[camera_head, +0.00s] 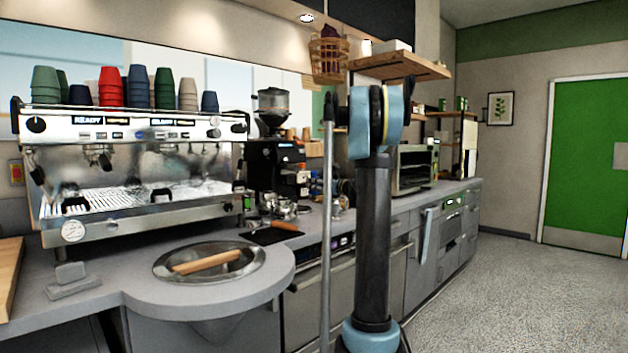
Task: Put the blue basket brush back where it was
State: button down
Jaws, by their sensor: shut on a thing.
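I cannot make out the blue basket brush in this view. My own arm (374,240) rises in the right middle of the picture, and its dark upright link and blue joints cover part of the counter behind it. My gripper is not visible, so what its fingers hold cannot be seen. Small dark and bluish items (347,190) show on the counter just left of my arm, too small and too covered to identify.
An espresso machine (140,150) with stacked cups stands on the grey counter (205,305). A coffee grinder (272,150) stands right of it. A round metal basin (245,268) has a wooden bar across it. A wicker basket (328,62) hangs high. Open floor (530,290) lies right.

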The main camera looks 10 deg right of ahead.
jog(key=shift+f, duration=5.05)
jog(key=shift+f, duration=0.35)
jog(key=c, duration=1.4)
grip_release()
jog(key=shift+v, duration=1.45)
jog(key=shift+s+d, duration=0.1)
jog(key=shift+s, duration=0.05)
